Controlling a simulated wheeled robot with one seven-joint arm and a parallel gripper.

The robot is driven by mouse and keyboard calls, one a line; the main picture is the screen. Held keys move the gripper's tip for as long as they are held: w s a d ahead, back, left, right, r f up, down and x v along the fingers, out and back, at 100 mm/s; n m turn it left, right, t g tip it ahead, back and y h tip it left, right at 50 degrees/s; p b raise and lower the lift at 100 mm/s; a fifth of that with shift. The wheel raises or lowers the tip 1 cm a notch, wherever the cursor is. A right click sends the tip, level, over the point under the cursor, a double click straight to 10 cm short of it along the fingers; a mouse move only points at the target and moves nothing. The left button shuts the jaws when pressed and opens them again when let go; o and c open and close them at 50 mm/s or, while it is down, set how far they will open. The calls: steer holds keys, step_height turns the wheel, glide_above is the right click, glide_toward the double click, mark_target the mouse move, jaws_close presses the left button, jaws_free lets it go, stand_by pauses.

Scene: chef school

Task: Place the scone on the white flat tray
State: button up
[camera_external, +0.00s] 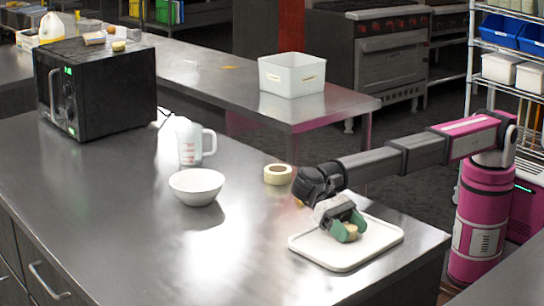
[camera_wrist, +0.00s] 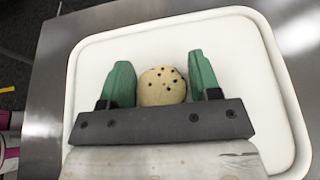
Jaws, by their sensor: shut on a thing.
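The scone (camera_wrist: 161,87) is round and pale with dark specks. It sits between the two green fingers of my gripper (camera_wrist: 162,84) in the wrist view. In the external view the scone (camera_external: 351,231) shows between the fingertips of my gripper (camera_external: 347,228), which is shut on it. The white flat tray (camera_external: 345,256) lies near the right end of the steel counter, and the scone is over it. The tray (camera_wrist: 115,50) also fills most of the wrist view behind the scone. I cannot tell whether the scone touches the tray.
A roll of tape (camera_external: 278,174) lies behind the tray on the counter (camera_external: 120,215). A white bowl (camera_external: 197,187), a measuring jug (camera_external: 190,142) and a black microwave (camera_external: 98,88) stand farther left. A white bin (camera_external: 291,75) stands on the rear counter. The counter front is clear.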

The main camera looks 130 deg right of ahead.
steer(key=o, duration=0.9)
steer(key=shift+f, duration=0.1)
steer(key=shift+o, duration=0.2)
steer(key=shift+d+r, duration=0.1)
steer(key=shift+r, duration=0.1)
steer(key=v, duration=1.1)
steer(key=shift+d+r, duration=0.1)
steer(key=shift+d, duration=0.3)
